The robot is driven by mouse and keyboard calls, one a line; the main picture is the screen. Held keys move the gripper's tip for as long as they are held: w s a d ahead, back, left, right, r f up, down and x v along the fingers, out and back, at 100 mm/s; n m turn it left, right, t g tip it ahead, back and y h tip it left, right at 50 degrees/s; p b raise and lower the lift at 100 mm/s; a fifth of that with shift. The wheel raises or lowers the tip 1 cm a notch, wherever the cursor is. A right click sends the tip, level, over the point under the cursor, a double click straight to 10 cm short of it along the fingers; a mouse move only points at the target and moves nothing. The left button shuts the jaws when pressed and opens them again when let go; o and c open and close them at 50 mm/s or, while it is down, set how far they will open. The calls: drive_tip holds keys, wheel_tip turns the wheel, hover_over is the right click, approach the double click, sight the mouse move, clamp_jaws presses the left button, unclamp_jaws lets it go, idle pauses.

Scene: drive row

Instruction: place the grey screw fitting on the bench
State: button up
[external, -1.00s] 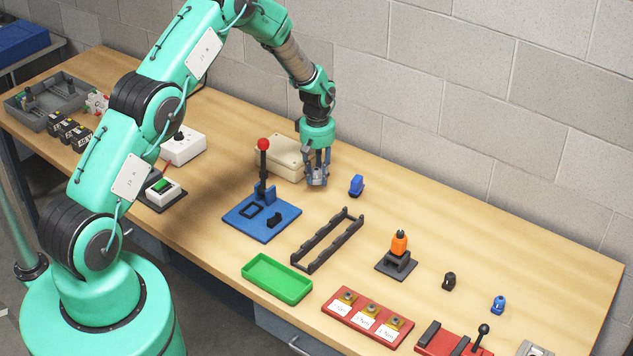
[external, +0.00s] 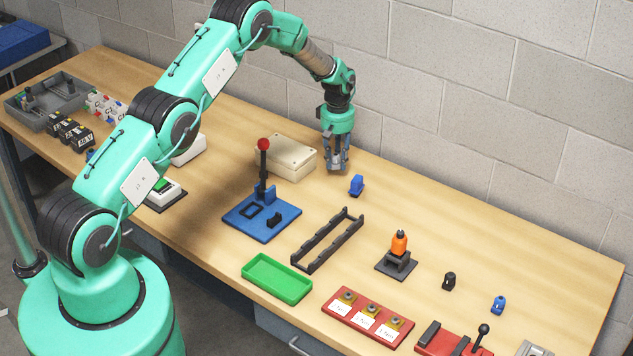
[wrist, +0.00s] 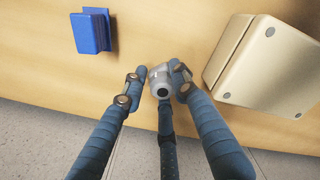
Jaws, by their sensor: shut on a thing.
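The grey screw fitting (wrist: 160,84) is between the fingertips of my gripper (wrist: 157,82) in the wrist view, with a dark round hole in its near face. The fingers are shut on it. In the external view my gripper (external: 336,166) points down near the back of the wooden bench (external: 430,205), between the beige box and a blue block.
A beige box (external: 287,157) stands close on the left of my gripper, a small blue block (external: 356,185) on its right. A blue base with a red-knobbed lever (external: 263,210) and a black rack (external: 327,240) are nearer the front. The wall is behind.

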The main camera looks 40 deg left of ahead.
sight(336, 168)
idle(0.3)
drive_tip(key=shift+f+p, duration=0.3)
drive_tip(key=shift+f, duration=1.45)
drive_tip(key=shift+f, duration=0.1)
drive_tip(key=o, duration=1.1)
drive_tip(key=shift+o, duration=0.2)
drive_tip(key=shift+r+b, duration=0.6)
drive_tip(key=shift+r, duration=5.45)
drive_tip(key=shift+r, duration=0.1)
